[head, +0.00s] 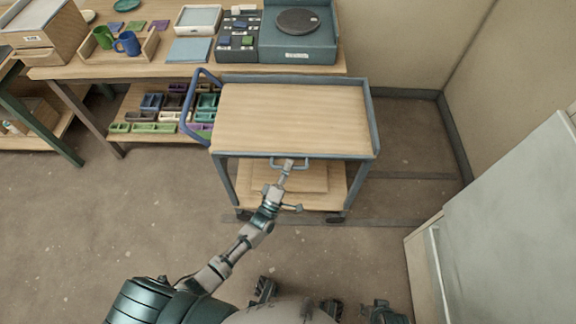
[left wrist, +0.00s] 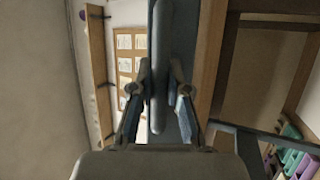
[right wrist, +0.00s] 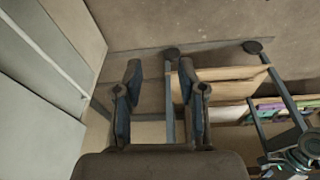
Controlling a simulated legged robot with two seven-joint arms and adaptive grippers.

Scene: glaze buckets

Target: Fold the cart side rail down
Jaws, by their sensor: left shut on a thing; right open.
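The cart (head: 290,110) has a wooden top in a blue-grey frame. Its near side rail (head: 240,154) runs along the front edge of the top, with a small handle (head: 303,167) on its outer face. My left gripper (head: 288,164) is shut on this handle near its middle. In the left wrist view the handle bar (left wrist: 161,30) runs upright between the fingers of my left gripper (left wrist: 160,95). From above I cannot tell the rail's exact tilt. My right gripper (right wrist: 157,85) is open and empty, apart from the cart, with floor beyond it.
A blue push handle (head: 188,108) rises at the cart's left end. A workbench (head: 165,65) with mugs, trays and a wheel unit (head: 298,40) stands behind. A grey-topped cabinet (head: 510,220) stands at right. Floor (head: 110,210) is clear at left.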

